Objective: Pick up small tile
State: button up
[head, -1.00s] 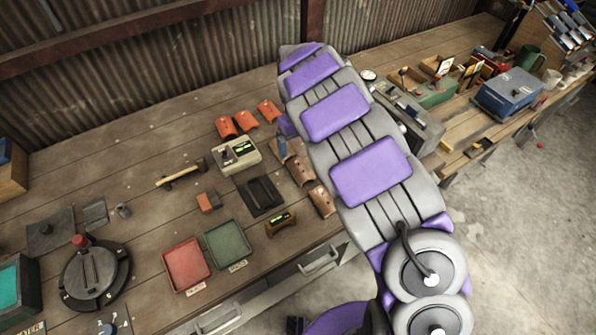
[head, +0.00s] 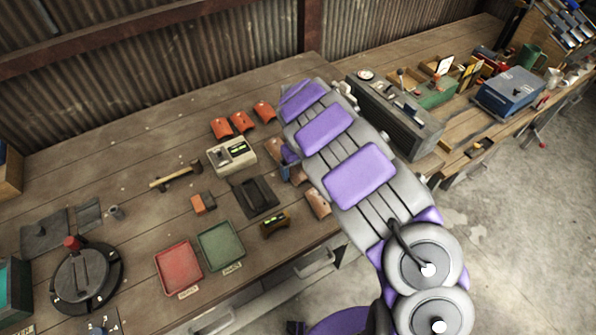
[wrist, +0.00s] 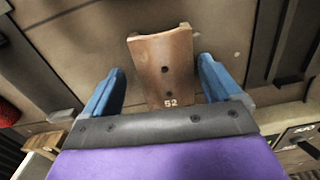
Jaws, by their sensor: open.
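In the head view, a brown tile (head: 318,203) lies near the bench's front edge, and another brown tile (head: 299,175) is partly hidden by my arm. My gripper's blue part (head: 289,154) shows just left of the arm. Which tile is the small one I cannot tell for sure.
Several orange tiles (head: 242,122) lie behind a beige meter box (head: 232,155). A grey machine (head: 395,115) stands right of my arm.

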jog(key=shift+a, duration=0.65)
jog(key=c, duration=0.6)
jog(key=shift+d, duration=0.45)
jog(key=c, duration=0.6)
